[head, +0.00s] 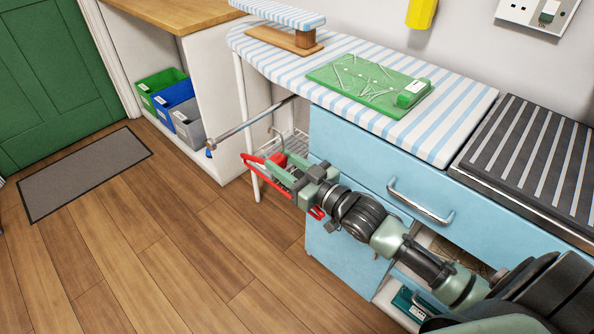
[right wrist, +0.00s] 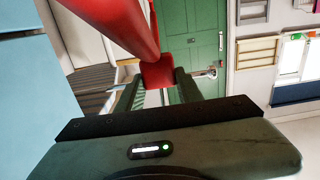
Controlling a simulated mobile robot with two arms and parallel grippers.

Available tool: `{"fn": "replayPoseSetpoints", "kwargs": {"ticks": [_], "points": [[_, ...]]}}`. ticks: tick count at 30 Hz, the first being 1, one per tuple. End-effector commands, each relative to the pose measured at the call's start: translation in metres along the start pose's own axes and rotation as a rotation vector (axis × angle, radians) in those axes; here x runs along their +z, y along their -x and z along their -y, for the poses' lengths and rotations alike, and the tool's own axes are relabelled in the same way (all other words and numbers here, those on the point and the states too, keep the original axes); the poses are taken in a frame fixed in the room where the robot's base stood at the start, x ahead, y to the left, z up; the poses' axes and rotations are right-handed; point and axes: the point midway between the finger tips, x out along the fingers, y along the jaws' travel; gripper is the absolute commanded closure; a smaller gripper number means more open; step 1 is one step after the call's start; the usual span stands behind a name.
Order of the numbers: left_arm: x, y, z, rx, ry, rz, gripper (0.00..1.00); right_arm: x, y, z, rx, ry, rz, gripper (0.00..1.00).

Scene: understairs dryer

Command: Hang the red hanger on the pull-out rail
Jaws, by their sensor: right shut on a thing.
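The red hanger (head: 254,159) is in the grip of my right gripper (head: 290,172), which is shut on it in the middle of the head view. Its pale metal hook (head: 272,130) curves up above the red body. The pull-out rail (head: 245,126) is a metal bar sticking out from under the ironing board, with a blue tip at its free end. The hook shows just below the rail in the picture, apparently apart from it. In the right wrist view the red hanger (right wrist: 122,28) runs up from between the dark fingers (right wrist: 158,85). My left gripper is not in view.
A striped ironing board (head: 440,130) carries a green tray (head: 350,85) above blue drawers (head: 345,150). A wire rack (head: 298,143) shows behind the hanger. Green, blue and grey bins (head: 188,128) stand in the shelf at left.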

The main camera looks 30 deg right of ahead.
Motion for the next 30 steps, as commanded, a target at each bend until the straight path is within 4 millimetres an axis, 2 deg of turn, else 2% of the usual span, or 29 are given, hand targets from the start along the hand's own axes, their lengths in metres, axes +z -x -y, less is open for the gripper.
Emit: {"fn": "replayPoseSetpoints", "kwargs": {"ticks": [9,20,24,30], "points": [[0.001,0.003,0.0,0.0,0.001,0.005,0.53,-0.001,-0.052,0.0,0.0,0.0,-0.003,1.0],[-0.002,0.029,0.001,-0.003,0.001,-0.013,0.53,-0.001,-0.108,0.0,0.0,0.001,-0.002,1.0],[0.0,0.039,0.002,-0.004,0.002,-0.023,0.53,0.018,-0.108,0.0,0.0,0.001,0.001,1.0],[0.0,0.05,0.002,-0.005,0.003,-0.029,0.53,0.027,-0.108,0.0,0.0,0.001,0.0,1.0]]}}
